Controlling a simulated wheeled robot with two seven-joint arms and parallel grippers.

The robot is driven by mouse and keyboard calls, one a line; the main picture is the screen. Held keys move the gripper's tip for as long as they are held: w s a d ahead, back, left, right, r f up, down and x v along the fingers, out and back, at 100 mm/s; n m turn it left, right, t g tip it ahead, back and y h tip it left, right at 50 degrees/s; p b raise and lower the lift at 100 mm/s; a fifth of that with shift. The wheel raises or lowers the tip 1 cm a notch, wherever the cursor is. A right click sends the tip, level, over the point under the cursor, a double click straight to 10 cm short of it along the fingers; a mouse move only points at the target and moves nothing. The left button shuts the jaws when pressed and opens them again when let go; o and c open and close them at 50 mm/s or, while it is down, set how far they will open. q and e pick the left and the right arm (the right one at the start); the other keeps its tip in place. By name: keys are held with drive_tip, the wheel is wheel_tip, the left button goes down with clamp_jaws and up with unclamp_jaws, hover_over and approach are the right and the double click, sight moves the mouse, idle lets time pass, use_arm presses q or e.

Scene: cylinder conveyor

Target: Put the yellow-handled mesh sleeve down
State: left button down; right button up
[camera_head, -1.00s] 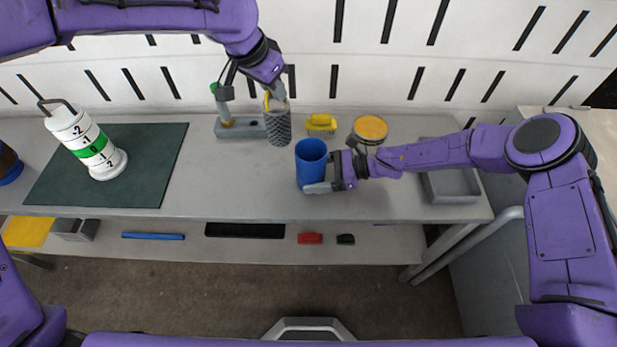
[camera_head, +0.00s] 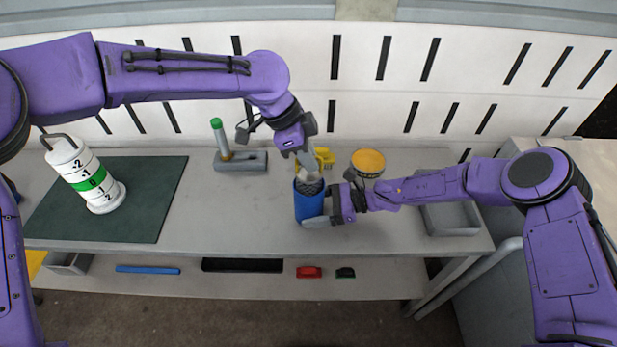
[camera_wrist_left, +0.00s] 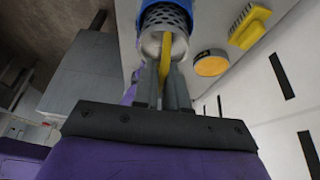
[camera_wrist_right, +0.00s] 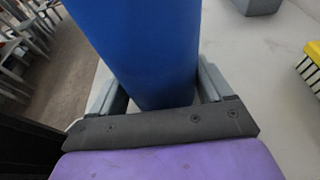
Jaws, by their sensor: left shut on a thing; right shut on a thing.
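The grey mesh sleeve (camera_head: 308,187) is partly inside the top of the blue cylinder (camera_head: 310,206). Its yellow handle (camera_wrist_left: 166,45) shows between the left fingers in the left wrist view. My left gripper (camera_head: 302,160) is above the cylinder, pointing down, and shut on that handle. My right gripper (camera_head: 325,219) is shut around the lower side of the blue cylinder, which stands upright on the bench (camera_head: 240,220). The cylinder's wall fills the right wrist view (camera_wrist_right: 145,45). How deep the sleeve reaches inside is hidden.
A yellow brush (camera_head: 325,158) and a yellow-topped round tin (camera_head: 368,162) stand behind the cylinder. A grey holder with a green-tipped tool (camera_head: 240,160) is at the back. A grey tray (camera_head: 450,217) is at right. A white numbered cylinder (camera_head: 90,180) stands on the green mat (camera_head: 150,200).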

sight(305, 171)
use_arm(q)
wheel_tip(305, 171, down, 5)
drive_tip(key=shift+f, duration=0.4)
drive_tip(key=c, duration=1.2)
unclamp_jaws()
drive_tip(key=shift+f, duration=0.1)
drive_tip(key=shift+o, duration=0.2)
drive_tip(key=v, duration=1.2)
